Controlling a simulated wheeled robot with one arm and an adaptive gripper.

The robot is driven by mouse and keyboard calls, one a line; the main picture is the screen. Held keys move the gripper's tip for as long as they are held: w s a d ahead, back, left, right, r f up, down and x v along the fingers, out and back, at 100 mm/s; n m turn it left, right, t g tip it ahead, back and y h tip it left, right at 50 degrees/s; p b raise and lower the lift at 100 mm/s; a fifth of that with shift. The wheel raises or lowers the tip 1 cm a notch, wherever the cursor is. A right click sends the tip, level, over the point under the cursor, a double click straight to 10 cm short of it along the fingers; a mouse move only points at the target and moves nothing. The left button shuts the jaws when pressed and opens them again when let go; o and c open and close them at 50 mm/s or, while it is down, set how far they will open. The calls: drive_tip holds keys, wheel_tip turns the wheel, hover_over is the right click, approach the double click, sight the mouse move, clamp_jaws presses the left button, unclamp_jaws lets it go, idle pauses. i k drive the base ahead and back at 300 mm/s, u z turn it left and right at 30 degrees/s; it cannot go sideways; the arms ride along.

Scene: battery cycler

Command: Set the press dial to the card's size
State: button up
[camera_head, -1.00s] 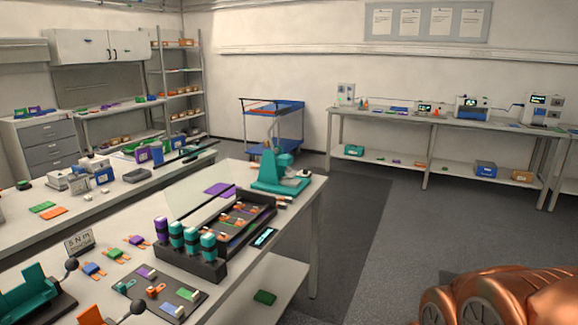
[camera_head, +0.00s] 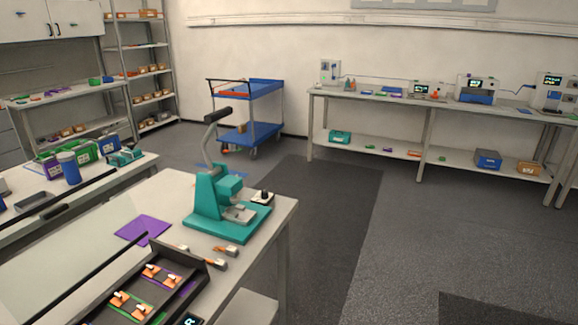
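A teal press (camera_head: 212,205) with a raised black lever handle stands at the far right corner of the near bench. A small pale block with a dark knob (camera_head: 263,196) sits beside its base on the right and may be the dial; its markings are too small to read. No size card can be made out now. A purple flat sheet (camera_head: 143,230) lies on the bench left of the press. My gripper is not in view.
A dark tray (camera_head: 200,285) with orange-and-white parts lies at the front of the near bench (camera_head: 282,210). A blue trolley (camera_head: 247,132) stands behind. A long bench (camera_head: 330,95) with instruments lines the back wall. Grey floor is open to the right.

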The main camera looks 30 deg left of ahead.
sight(265, 193)
drive_tip(key=u, duration=0.25)
drive_tip(key=i, duration=1.2)
drive_tip(key=u, duration=1.5)
drive_tip(key=i, duration=0.6)
drive_tip(key=u, duration=0.45)
drive_tip(key=k, duration=0.55)
drive_tip(key=z, duration=0.05)
drive_tip(key=i, duration=1)
drive_tip(key=u, duration=0.6)
